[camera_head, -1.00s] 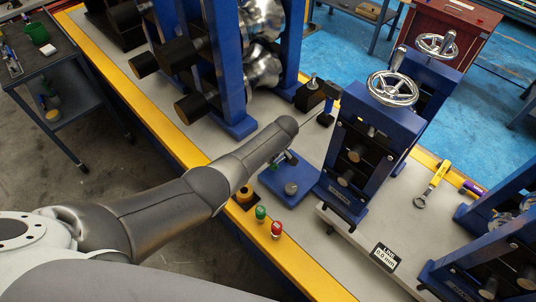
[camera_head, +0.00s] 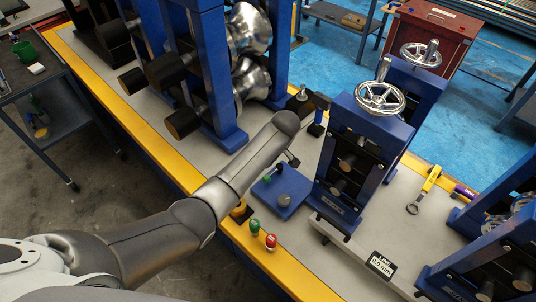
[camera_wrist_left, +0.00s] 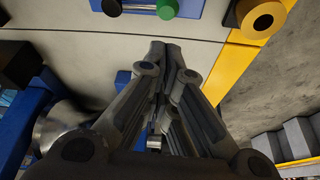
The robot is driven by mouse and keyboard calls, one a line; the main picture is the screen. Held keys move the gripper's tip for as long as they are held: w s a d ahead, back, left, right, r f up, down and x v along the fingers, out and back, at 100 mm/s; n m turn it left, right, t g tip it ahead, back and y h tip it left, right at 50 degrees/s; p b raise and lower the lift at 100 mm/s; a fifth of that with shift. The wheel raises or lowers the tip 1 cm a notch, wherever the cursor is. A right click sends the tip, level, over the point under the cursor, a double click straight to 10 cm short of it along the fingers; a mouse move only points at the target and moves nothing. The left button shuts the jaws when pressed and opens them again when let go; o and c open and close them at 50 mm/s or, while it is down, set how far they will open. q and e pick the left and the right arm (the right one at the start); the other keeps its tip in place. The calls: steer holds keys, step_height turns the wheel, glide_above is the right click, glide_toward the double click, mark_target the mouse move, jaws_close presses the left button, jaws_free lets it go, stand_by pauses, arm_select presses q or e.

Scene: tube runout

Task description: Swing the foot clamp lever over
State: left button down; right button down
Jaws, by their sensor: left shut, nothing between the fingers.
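The foot clamp is a small blue plate (camera_head: 298,183) on the grey bench, left of the blue roller stand, with a round grey stud (camera_head: 284,200) on it. A dark lever with a green end (camera_head: 267,179) is partly visible over it, close to my left arm. In the left wrist view a green knob (camera_wrist_left: 167,8) and a dark cylinder on blue parts show at the top edge. My left gripper (camera_wrist_left: 166,45) has its fingertips together and empty, pointing at the bench, with a gap below the green knob. The head view hides this gripper behind my arm. My right gripper is out of view.
A green button (camera_head: 254,226) and a red button (camera_head: 270,241) stand by the yellow bench edge. The blue stand with a handwheel (camera_head: 380,98) is close on the right. Large shiny rollers (camera_head: 248,30) in blue posts stand behind. A yellow-handled tool (camera_head: 430,180) lies farther right.

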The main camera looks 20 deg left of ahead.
arm_select(q)
steer(key=shift+v, duration=1.45)
steer(key=s+f+m+h, duration=0.1)
steer(key=s+f+m, duration=0.2)
steer(key=s, duration=0.5)
steer(key=s+f+m+h, duration=0.2)
steer(key=s+m, duration=0.1)
steer(key=s, duration=0.6)
steer(key=s+a+r+m+t, duration=0.1)
steer(key=s+a+r+m, duration=0.2)
steer(key=s, duration=0.5)
steer(key=s+a+r+m, duration=0.2)
steer(key=s+r+m, duration=0.15)
steer(key=s, duration=0.45)
step_height(320, 180, down, 28)
steer(key=s+g+b, duration=0.1)
steer(key=b, duration=0.1)
steer(key=s+a+f+g+b, duration=0.1)
steer(key=s+a+f, duration=0.2)
steer(key=s+f, duration=1.4)
steer(key=shift+s+f+m+b, duration=0.2)
steer(key=shift+f+m+b, duration=0.15)
steer(key=shift+f, duration=0.25)
